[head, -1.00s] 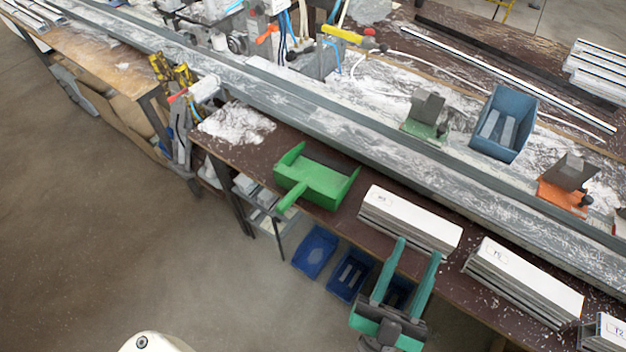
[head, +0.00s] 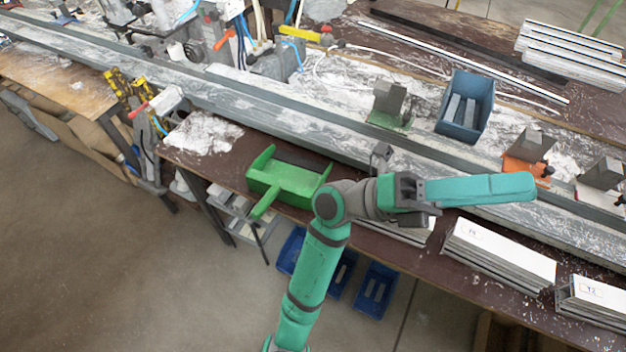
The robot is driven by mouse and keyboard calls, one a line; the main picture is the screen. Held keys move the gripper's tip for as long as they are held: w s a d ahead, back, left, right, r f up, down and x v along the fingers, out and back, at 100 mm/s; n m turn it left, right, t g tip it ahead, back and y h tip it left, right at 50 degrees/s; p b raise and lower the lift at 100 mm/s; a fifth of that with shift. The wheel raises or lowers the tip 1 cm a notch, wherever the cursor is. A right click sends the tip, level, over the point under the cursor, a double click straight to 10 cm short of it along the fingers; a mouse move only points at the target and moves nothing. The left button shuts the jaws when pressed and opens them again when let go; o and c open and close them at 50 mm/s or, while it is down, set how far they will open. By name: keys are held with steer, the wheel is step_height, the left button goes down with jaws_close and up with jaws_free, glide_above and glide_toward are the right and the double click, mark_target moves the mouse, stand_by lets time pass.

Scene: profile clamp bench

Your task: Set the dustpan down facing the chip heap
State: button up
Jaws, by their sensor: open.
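The green dustpan (head: 292,181) lies on the brown bench top near its front edge. Its handle (head: 264,203) points toward the front edge, and the pan's far side is toward the grey rail. The pale chip heap (head: 203,133) lies on the bench to the left of the dustpan, with a brown gap between them. My arm hides part of the nearest stack and the bench beside the dustpan.
White profile stacks (head: 497,252) line the front of the bench at right. A blue bin (head: 465,107) and clamps, one on an orange base (head: 527,165), stand beyond the grey rail. Blue trays (head: 375,290) lie below the bench.

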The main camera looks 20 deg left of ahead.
steer(key=w+a+f+t+y, duration=0.1)
steer(key=w+f+y, duration=0.2)
steer(key=f+y, duration=0.4)
steer(key=n+y, duration=0.5)
steer(key=y, duration=1.3)
glide_toward(263, 202)
steer(key=shift+w+f, duration=0.1)
steer(key=shift+f, duration=0.45)
steer(key=shift+d, duration=0.1)
steer(key=shift+w+f, duration=0.25)
steer(key=shift+f, duration=1.25)
steer(key=shift+w+f, duration=0.2)
steer(key=shift+f, duration=1.25)
steer(key=shift+w+f, duration=0.25)
steer(key=shift+f, duration=1.25)
